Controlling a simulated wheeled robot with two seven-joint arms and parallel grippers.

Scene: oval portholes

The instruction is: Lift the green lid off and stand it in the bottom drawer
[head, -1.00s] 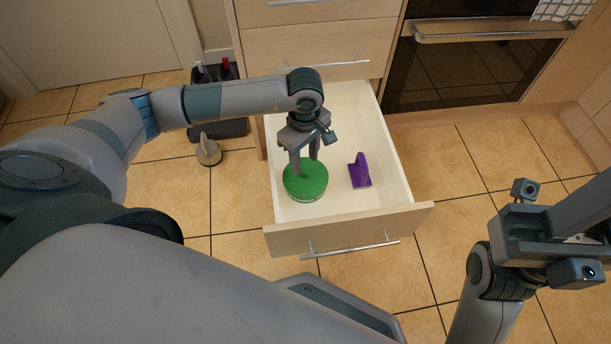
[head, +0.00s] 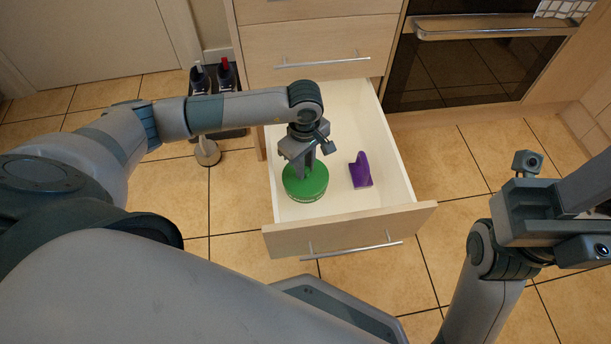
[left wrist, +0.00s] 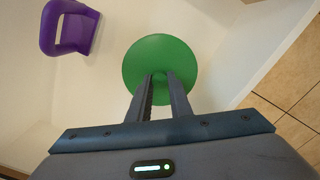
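The green lid (head: 308,187) is a round green disc lying flat inside the open bottom drawer (head: 345,229), left of centre. It also shows from above in the left wrist view (left wrist: 160,55). I cannot tell what is under it. My left gripper (head: 306,176) points down over the lid's middle. Its fingertips (left wrist: 160,76) are close together with a small gap, around a small green knob on the lid, which they mostly hide. My right gripper (head: 553,215) is at the far right, away from the drawer; its fingers cannot be made out.
A purple bracket-like piece (head: 360,171) stands in the drawer just right of the lid. Bottles (head: 226,75) in a dark holder and a grey-knobbed item (head: 207,152) are on the floor left of the drawer. An oven (head: 470,60) is at the back right.

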